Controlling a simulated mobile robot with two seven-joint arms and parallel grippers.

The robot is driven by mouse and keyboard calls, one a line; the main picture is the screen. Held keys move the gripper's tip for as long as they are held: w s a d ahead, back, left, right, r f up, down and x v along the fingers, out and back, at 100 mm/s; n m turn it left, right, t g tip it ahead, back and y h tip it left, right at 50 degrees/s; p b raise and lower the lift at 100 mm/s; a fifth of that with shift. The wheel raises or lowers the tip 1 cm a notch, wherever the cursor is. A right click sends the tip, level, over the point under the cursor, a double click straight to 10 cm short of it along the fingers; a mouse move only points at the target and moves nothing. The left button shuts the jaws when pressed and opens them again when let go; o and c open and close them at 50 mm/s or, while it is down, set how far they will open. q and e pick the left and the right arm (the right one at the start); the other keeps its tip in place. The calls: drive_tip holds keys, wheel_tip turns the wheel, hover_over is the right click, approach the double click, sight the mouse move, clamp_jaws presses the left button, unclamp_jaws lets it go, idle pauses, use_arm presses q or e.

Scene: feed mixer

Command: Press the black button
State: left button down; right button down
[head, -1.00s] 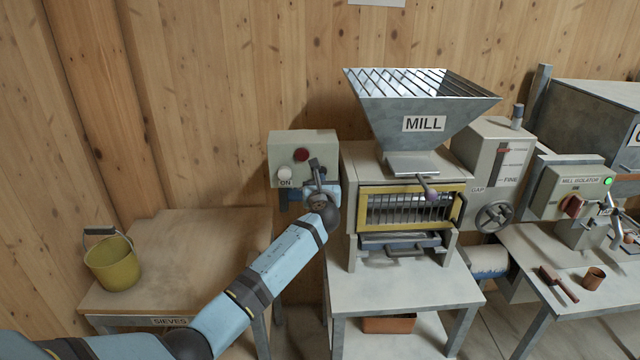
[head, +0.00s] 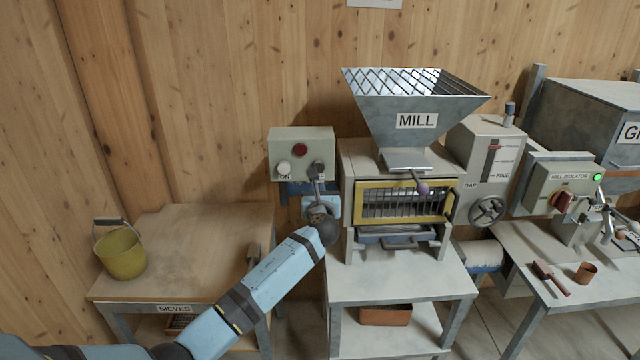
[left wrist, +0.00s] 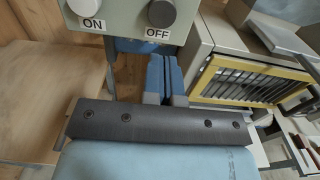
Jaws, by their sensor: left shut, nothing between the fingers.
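The black button (left wrist: 161,12) is a dark round knob above an OFF label on a grey-green control box (head: 270,145). It shows at the top of the left wrist view, partly cut by the edge. In the head view my left gripper overlaps its area. My left gripper (left wrist: 166,62) is shut and empty, its blue-grey fingers pointing at the space just below the OFF label. In the head view the left gripper (head: 317,178) is at the box's lower right corner. I cannot tell whether it touches the box. My right gripper is not in view.
A white ON button (head: 284,168) and a red button (head: 300,150) share the box. The mill (head: 417,122) stands close on the right. A wooden table (head: 200,240) with a yellow bucket (head: 121,254) is on the left.

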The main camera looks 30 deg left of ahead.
use_arm(q)
drive_tip(key=v, duration=0.5)
drive_tip(key=shift+s+f+b, duration=0.1)
drive_tip(key=shift+b, duration=0.2)
drive_tip(key=shift+a, duration=0.1)
